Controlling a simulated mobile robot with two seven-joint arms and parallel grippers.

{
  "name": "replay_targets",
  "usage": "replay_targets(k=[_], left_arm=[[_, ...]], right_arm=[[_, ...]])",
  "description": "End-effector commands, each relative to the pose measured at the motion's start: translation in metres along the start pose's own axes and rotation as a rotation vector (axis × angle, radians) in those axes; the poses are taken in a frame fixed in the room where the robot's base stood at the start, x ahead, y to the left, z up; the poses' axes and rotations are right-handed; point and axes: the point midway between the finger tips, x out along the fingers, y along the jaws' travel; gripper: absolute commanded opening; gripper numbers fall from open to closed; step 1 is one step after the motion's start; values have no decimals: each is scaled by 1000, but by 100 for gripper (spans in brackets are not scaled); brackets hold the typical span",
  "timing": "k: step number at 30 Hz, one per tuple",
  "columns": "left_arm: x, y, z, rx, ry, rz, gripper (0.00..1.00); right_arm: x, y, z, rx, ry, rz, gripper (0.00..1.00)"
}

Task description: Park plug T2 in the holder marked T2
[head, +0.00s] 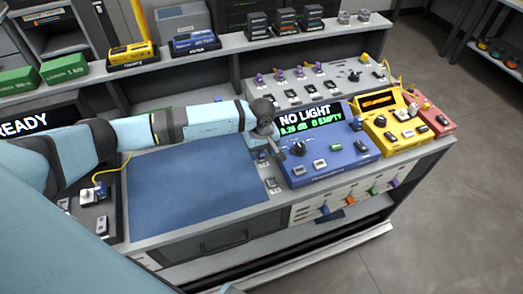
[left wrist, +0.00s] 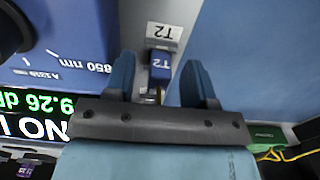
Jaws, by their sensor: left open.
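Plug T2 (left wrist: 161,67) is a small blue block marked T2. In the left wrist view it sits directly beside the white T2 label (left wrist: 164,35) on a grey strip. A narrow piece shows at its near end, but its seat is partly hidden, so I cannot tell how deep it sits. My left gripper (left wrist: 160,78) is open, with one blue finger on each side of the plug and a visible gap to both. In the head view my left gripper (head: 275,137) is over the strip left of the blue meter and hides part of it. My right gripper is not in view.
The blue meter (head: 335,160) reads NO LIGHT, with a knob facing my gripper. A blue mat (head: 195,190) lies clear to the left. Yellow (head: 388,128) and red (head: 432,118) boxes stand to the right. A rear shelf (head: 225,45) carries several devices.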

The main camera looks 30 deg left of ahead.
Motion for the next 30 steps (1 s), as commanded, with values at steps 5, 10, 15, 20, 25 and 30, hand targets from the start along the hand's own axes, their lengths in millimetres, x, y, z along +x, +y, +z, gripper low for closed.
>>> replay_targets(k=[5,10,15,20,25,30], left_arm=[[-4,0,0,0,1,2,50],[-34,0,-1,1,4,4,50],[-76,1,-1,1,3,4,50],[-108,0,-1,0,3,2,50],[-130,0,-1,0,2,1,50],[-138,0,0,0,0,0,50]], right_arm=[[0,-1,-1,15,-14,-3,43],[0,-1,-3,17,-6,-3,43],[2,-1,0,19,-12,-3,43],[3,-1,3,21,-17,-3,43],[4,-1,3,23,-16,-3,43],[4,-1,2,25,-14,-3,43]])
